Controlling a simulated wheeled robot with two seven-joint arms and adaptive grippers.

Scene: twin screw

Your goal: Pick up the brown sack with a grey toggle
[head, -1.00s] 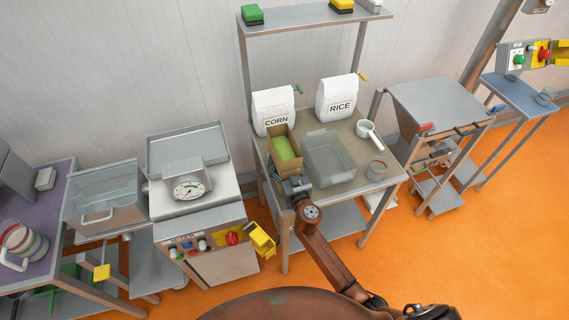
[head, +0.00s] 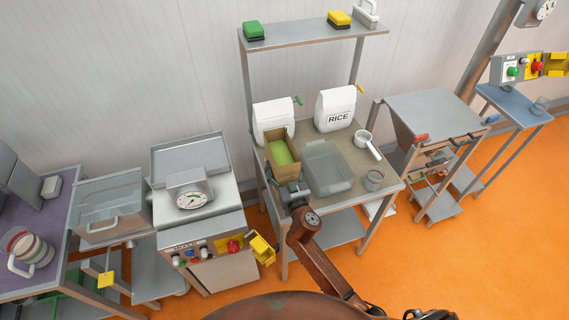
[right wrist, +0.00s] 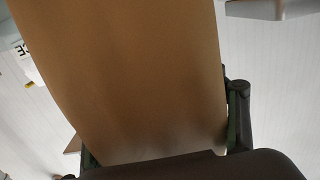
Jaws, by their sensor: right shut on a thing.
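The brown sack (head: 282,172) stands open at the top, with green contents showing, at the left side of the middle table in the head view. My right gripper (head: 293,188) is at its near side, shut on it. In the right wrist view the sack's brown wall (right wrist: 125,70) fills the middle, between the two fingers of my right gripper (right wrist: 163,135). The sack hides the label of the left white bag behind it. I cannot make out a grey toggle on the brown sack. My left gripper is not in view.
A clear bin (head: 327,170) stands close right of the sack. Two white bags, one with a green toggle (head: 273,118) and one marked RICE (head: 336,108), stand behind. A white scoop (head: 369,145) and a small cup (head: 374,178) are at the right. A shelf (head: 315,35) overhangs the back.

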